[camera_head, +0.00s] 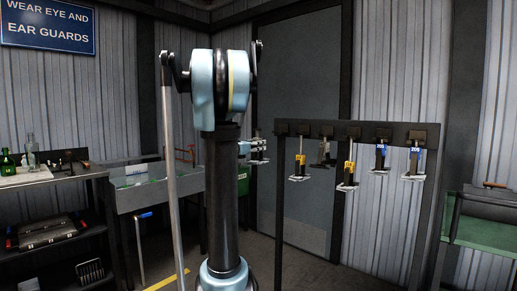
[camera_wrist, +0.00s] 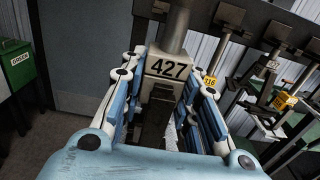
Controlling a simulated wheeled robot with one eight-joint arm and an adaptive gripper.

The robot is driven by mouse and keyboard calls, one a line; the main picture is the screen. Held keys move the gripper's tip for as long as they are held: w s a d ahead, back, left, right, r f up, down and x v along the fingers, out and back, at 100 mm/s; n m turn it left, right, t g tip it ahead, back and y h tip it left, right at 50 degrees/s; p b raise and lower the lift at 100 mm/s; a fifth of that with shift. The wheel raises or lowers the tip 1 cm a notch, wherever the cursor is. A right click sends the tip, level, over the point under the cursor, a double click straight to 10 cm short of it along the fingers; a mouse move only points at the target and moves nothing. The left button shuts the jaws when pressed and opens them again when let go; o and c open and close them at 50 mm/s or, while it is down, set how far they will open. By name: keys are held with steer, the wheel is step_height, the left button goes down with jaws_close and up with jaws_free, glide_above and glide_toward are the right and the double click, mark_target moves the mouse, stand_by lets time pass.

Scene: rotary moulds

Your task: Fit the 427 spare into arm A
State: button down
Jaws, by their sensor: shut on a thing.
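A block marked 427 (camera_wrist: 167,68) sits between the blue and white fingers of my gripper (camera_wrist: 165,115) in the wrist view, and the gripper is shut on it. A thick grey shaft rises from the block to the top edge. I cannot tell whether it hangs from anything. In the head view my gripper (camera_head: 256,146) is partly hidden behind my own arm, left of the dark rack (camera_head: 360,132). Several pieces hang from the rack, with yellow tags (camera_head: 300,159) on the left and blue tags (camera_head: 416,152) on the right. I see no label reading A.
A bench (camera_head: 50,178) with bottles and a grey sink (camera_head: 150,198) stand on the left. A green bin (camera_wrist: 17,66) is at the wrist view's left. A green machine or tray (camera_head: 485,232) is at the right. A closed door (camera_head: 300,90) stands behind the rack.

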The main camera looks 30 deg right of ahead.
steer(key=v, duration=1)
stand_by(1.8)
steer(key=shift+s, duration=0.1)
stand_by(0.4)
